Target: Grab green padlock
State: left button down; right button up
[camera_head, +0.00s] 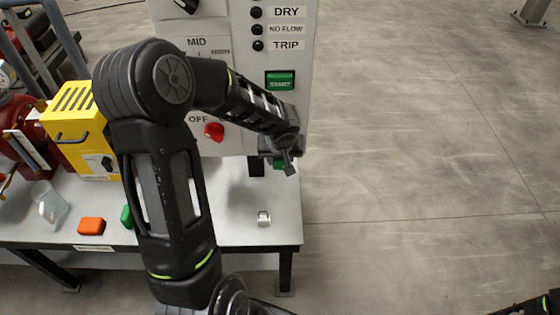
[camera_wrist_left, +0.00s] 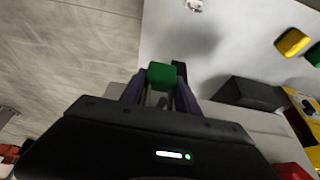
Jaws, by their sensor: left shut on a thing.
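My left gripper (camera_head: 285,158) is shut on a green padlock (camera_wrist_left: 162,75), held above the white table near its right end. The green body shows between the fingers in the left wrist view (camera_wrist_left: 160,92). In the head view, the padlock (camera_head: 278,163) is mostly hidden behind the gripper, in front of the panel's lower right edge. My right gripper is out of view.
The table (camera_head: 245,195) holds a white item (camera_head: 264,218), an orange block (camera_head: 91,226), another green block (camera_head: 128,217) partly behind my arm, a yellow block (camera_wrist_left: 292,41) and a yellow box (camera_head: 75,125). A control panel (camera_head: 225,90) stands behind. Open floor (camera_head: 430,150) lies right.

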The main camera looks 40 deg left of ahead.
pick_arm(q)
jog(key=shift+r, duration=0.15)
jog(key=shift+s+d+r, duration=0.25)
jog(key=shift+s+r, duration=0.1)
jog(key=s+d+r+b, duration=0.3)
jog(key=s+d+r, duration=0.4)
jog(key=s, duration=0.3)
jog(key=shift+s+d, duration=0.25)
jog(key=shift+d, duration=0.25)
